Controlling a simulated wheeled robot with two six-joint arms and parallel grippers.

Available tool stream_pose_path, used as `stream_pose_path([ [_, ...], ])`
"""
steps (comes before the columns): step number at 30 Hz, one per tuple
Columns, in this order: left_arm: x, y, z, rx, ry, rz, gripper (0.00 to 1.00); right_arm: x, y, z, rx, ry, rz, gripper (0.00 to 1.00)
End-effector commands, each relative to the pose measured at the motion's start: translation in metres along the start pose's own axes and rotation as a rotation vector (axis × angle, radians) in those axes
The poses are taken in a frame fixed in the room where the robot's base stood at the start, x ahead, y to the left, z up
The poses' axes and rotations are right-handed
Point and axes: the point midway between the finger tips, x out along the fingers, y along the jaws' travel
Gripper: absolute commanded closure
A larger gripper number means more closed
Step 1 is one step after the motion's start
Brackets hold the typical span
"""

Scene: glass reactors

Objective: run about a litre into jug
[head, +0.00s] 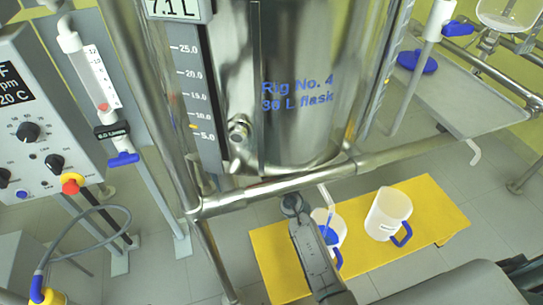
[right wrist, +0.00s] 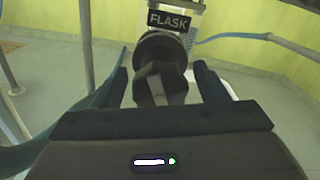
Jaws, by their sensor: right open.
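A steel vessel marked Rig No. 4, 30 L flask (head: 297,95) fills the middle of the head view. Its display (head: 178,8) reads 7.1 L. Below it, a pale spout (head: 326,195) points down over a white jug (head: 338,222) with blue on it, partly hidden; its contents are unclear. A second white jug (head: 386,212) with a blue handle stands to the right. In the right wrist view, my right gripper (right wrist: 160,75) is open, its fingers either side of a dark knob (right wrist: 160,50) below a FLASK label (right wrist: 169,21); contact is unclear. My left gripper is not in view.
The jugs stand on a yellow platform (head: 432,205). A steel frame rail (head: 270,188) crosses in front of the vessel. A control box (head: 35,120) and a flow tube (head: 95,75) stand left. A grey tray (head: 470,95) and glassware stand right.

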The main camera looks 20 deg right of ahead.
Motion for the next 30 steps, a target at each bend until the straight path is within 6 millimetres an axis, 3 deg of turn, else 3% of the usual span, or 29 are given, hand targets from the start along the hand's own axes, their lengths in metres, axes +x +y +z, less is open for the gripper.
stream_pose_path([
  [12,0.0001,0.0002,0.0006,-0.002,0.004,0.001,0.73,0.0088,-0.0001,0.0001,0.000,0.000,0.000,0.35],
  [19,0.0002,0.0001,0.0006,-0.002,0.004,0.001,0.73,0.0086,0.0000,0.0001,0.000,0.000,0.000,0.78],
  [30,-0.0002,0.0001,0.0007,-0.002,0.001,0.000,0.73,0.0085,-0.0001,0.0001,0.060,0.000,0.000,0.78],
])
